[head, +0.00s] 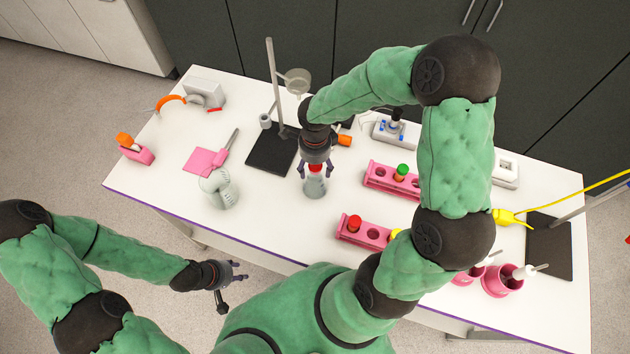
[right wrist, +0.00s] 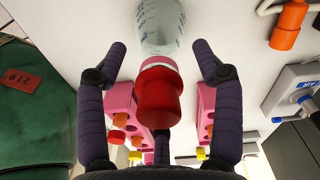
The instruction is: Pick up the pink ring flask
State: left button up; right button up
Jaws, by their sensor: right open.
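The flask with a red stopper (head: 316,186) stands upright on the white table under my right gripper (head: 316,172). In the right wrist view, the red stopper (right wrist: 158,98) lies between the open fingers of my right gripper (right wrist: 160,50), with a gap on both sides. A pale pink ring shows around the neck, and the clear flask body (right wrist: 162,25) is beyond. My left gripper (head: 240,271) hangs empty in front of the table's front edge, its fingers apart.
A stand with a black base (head: 270,157) is just behind and left of the flask. Pink racks (head: 379,177) with coloured caps stand to the right. A pink pad (head: 203,161) lies left. Pink mugs (head: 503,281) stand front right. The table in front of the flask is clear.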

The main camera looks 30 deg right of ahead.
jog(key=shift+f, duration=0.3)
jog(key=shift+s, duration=0.1)
jog(key=shift+c, duration=0.3)
grip_shut()
jog(key=shift+r, duration=0.2)
